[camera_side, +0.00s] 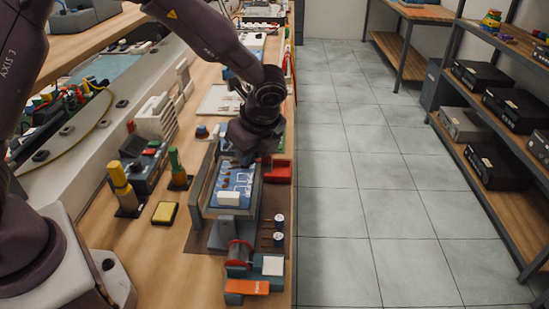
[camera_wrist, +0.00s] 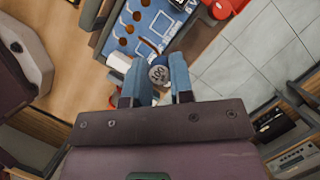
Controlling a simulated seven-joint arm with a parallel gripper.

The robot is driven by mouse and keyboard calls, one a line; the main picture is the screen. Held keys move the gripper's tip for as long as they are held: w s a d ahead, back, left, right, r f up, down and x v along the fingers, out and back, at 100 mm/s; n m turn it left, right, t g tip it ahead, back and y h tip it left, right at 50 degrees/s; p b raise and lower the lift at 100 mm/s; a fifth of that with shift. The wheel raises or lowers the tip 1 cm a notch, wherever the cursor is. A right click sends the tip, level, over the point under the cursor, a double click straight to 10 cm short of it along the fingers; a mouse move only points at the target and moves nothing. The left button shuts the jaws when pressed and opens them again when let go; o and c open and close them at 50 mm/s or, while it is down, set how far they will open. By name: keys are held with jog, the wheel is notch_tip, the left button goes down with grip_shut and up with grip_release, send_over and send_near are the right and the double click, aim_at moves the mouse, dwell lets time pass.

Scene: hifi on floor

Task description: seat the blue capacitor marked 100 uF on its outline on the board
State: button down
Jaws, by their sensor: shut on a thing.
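My gripper (camera_wrist: 158,66) is shut on the capacitor (camera_wrist: 159,75), between its two blue fingers. The capacitor's round grey top faces the wrist camera and reads 100. The blue board (camera_side: 232,184) lies in a grey holder below my gripper (camera_side: 247,160) in the side view. The board also shows in the wrist view (camera_wrist: 152,20), with white outlines and several brown round parts on it. The held capacitor cannot be made out in the side view. Its lower end is hidden, so I cannot tell whether it touches the board.
Two small blue cylinders with pale tops (camera_side: 279,220) stand right of the holder on a brown mat. A red tray (camera_side: 278,171) lies close right of the board. A red spool (camera_side: 239,254) stands in front. Floor lies beyond the bench's right edge.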

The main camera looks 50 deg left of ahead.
aim_at(237, 189)
jog(key=shift+s+a+f, duration=0.15)
jog(key=shift+s, duration=0.45)
jog(key=shift+s+a+f, duration=0.1)
jog(key=shift+s, duration=0.5)
jog(key=shift+s+f, duration=0.15)
jog(key=shift+f, duration=2.7)
jog(key=shift+f, duration=0.3)
